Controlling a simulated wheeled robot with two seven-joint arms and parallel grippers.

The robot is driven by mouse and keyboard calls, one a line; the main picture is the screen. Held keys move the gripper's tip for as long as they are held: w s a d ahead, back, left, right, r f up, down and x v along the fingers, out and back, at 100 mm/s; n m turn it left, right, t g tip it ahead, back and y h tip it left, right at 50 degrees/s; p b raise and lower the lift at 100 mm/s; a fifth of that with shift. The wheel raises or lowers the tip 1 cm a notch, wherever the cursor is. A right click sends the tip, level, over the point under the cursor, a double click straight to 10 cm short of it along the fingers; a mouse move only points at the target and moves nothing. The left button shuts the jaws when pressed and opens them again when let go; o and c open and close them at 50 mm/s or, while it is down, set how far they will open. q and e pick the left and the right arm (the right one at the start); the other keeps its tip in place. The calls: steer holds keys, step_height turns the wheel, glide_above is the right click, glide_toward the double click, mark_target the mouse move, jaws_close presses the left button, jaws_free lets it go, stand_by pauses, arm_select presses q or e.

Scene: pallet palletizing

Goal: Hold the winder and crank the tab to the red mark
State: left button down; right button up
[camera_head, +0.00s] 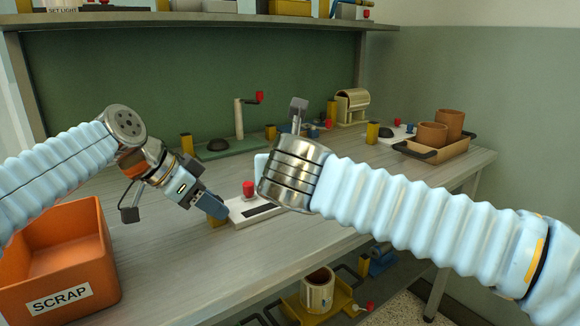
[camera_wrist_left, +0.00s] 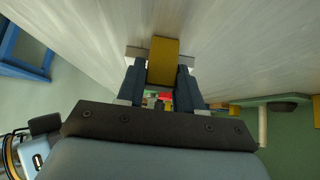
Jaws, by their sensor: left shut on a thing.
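A low white unit (camera_head: 262,213) with a dark slot and an upright red knob (camera_head: 249,189) stands on the bench; I take it for the winder. A yellow block (camera_head: 217,221) is at its left end. My left gripper (camera_head: 214,206) points down to the right and is shut on this yellow block, which also shows between the fingers in the left wrist view (camera_wrist_left: 163,60). My right wrist (camera_head: 292,178) hangs over the unit's right part, hiding it; its fingers are out of sight. I cannot make out a tab or a red mark.
An orange SCRAP bin (camera_head: 60,262) stands at the left front. Behind are a green-based post with a red-knobbed crank (camera_head: 239,120), a cream drum-shaped device (camera_head: 351,106) and a tray with brown pots (camera_head: 437,148). The bench front between bin and unit is clear.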

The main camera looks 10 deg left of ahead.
arm_select(q)
steer(key=c, duration=0.6)
jaws_free()
steer(key=shift+c, duration=0.2)
